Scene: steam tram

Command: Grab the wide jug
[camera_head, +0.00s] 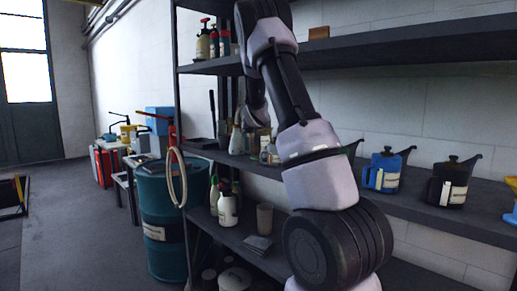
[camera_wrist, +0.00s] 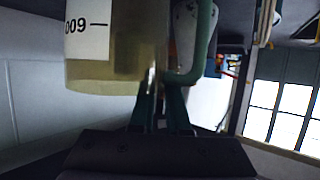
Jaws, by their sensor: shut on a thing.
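The wide jug (camera_wrist: 118,66) fills the upper left of the wrist view. In the head view my arm reaches to the middle shelf and largely hides the gripper and the jug.
A dark shelf rack (camera_head: 440,210) surrounds the arm, with an upper board (camera_head: 400,42) close by. On the middle shelf, right of my arm, stand a blue can (camera_head: 386,172) and a black can (camera_head: 450,183). A teal drum (camera_head: 160,215) stands left of the rack.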

